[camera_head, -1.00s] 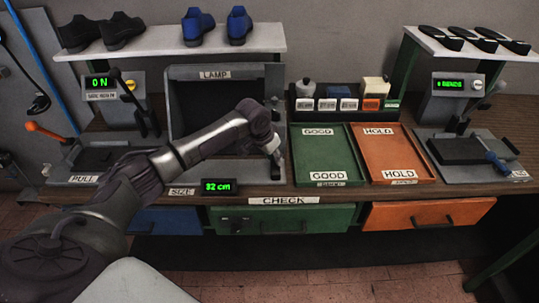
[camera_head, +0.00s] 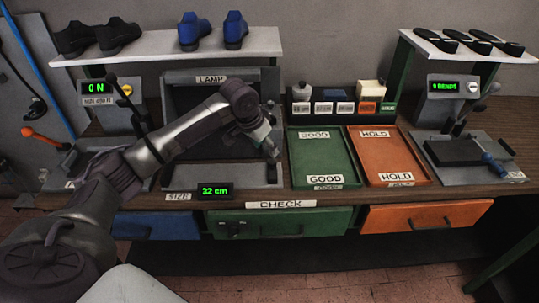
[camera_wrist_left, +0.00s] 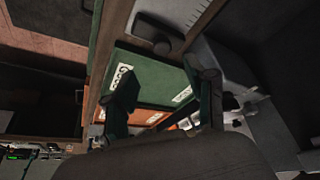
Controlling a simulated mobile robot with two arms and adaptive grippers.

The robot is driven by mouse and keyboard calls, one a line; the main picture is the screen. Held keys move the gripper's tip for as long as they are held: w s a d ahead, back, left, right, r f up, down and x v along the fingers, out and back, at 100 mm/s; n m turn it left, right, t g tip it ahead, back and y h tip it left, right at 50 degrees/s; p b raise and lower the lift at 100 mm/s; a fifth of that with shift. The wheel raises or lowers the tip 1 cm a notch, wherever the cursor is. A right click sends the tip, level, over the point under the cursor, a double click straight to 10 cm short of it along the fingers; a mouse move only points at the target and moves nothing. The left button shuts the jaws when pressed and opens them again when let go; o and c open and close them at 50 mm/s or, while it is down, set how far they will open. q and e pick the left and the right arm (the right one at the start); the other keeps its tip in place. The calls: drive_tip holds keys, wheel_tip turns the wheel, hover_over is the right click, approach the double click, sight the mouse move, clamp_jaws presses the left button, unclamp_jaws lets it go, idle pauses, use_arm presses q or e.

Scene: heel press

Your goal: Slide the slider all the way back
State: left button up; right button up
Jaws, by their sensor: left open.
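My left gripper (camera_head: 267,148) is over the front right part of the lamp station (camera_head: 211,78), left of the green tray. In the left wrist view, its two dark fingers (camera_wrist_left: 167,98) are apart with nothing held between them. A dark rounded knob (camera_wrist_left: 161,46) on a pale grey part shows beyond the fingers, next to a marked strip (camera_wrist_left: 208,16). It may be the slider, but I cannot tell for sure. The size display (camera_head: 216,190) is lit green and seems to read 32 cm. My arm hides part of the lamp station. My right gripper is not in view.
The green GOOD tray (camera_head: 322,160) and the orange HOLD tray (camera_head: 391,158) lie right of the gripper. A shelf (camera_head: 160,48) with shoes is above. Levered stations stand at left (camera_head: 108,113) and right (camera_head: 452,110). Drawers are along the front.

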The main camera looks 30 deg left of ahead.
use_arm(q)
drive_tip(key=shift+v, duration=1.8)
drive_tip(key=shift+d+f, duration=0.1)
